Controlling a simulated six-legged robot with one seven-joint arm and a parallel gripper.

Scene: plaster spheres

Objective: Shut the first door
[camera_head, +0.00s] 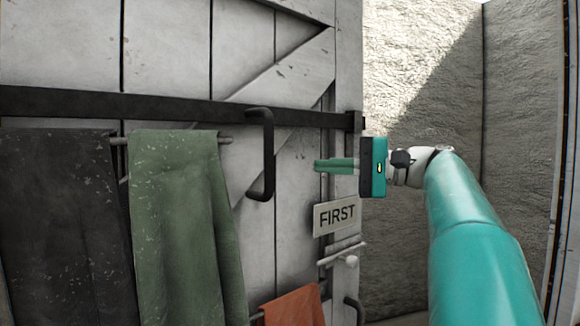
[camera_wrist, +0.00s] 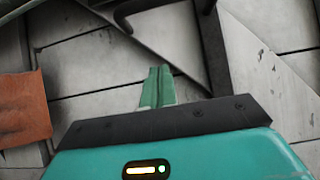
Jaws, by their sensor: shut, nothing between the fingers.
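The first door (camera_head: 170,55) is a white plank door with a diagonal brace and a dark metal strap (camera_head: 180,106). It fills the left and middle of the head view and stands open, with a gap to its right. A sign reading FIRST (camera_head: 337,215) is on it near its right edge. A dark pull handle (camera_head: 265,155) is left of the sign. My gripper (camera_head: 322,165) is shut and empty, in front of the door, right of the handle and above the sign. In the wrist view my gripper (camera_wrist: 158,75) points at the planks; I cannot tell whether it touches them.
A dark cloth (camera_head: 65,225) and a green cloth (camera_head: 180,215) hang from a rail on the door. An orange cloth (camera_head: 293,306) hangs lower. A bolt (camera_head: 345,256) sits below the sign. Behind the gap are rough plaster walls (camera_head: 420,60). A frame post (camera_head: 563,170) stands at far right.

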